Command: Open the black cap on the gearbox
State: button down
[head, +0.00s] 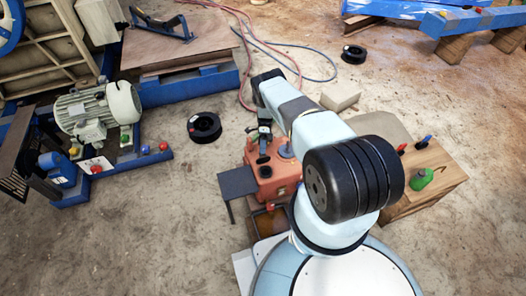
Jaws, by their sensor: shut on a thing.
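The fingers and arm hide part of the cap and the gearbox's right side. I cannot tell whether the cap is still seated or lifted.
A wooden box (430,190) with a green item (421,178) and colored handles stands right of my arm. A dark plate (238,182) is left of the gearbox. A motor (98,110) on a blue frame is at left. Black rings and hoses lie on the floor.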

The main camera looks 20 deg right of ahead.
jog(key=shift+s+f, duration=0.1)
jog(key=c, duration=0.8)
grip_release()
jog(key=shift+a, duration=0.1)
jog(key=shift+r, duration=0.6)
jog(key=o, duration=0.3)
jog(key=r, duration=0.2)
jog(key=s+r, duration=0.1)
jog(key=r, duration=0.1)
jog(key=shift+s, duration=0.15)
jog(key=shift+o, duration=0.2)
jog(key=s+r, duration=0.1)
jog(key=r, duration=0.1)
jog(key=s+r, duration=0.2)
jog(key=shift+s+d, duration=0.1)
jog(key=shift+d, duration=0.1)
jog(key=s+r, duration=0.1)
jog(key=s, duration=0.1)
jog(key=s+r, duration=0.1)
jog(key=s, duration=0.1)
jog(key=s+r, duration=0.1)
jog(key=s, duration=0.2)
jog(key=shift+a, duration=0.15)
jog(key=c, duration=0.3)
jog(key=shift+s+a+r, duration=0.1)
jog(key=shift+s+r, duration=0.1)
jog(key=shift+s, duration=0.4)
jog(key=shift+s+r, duration=0.2)
jog(key=shift+s, duration=0.4)
jog(key=shift+c, duration=0.2)
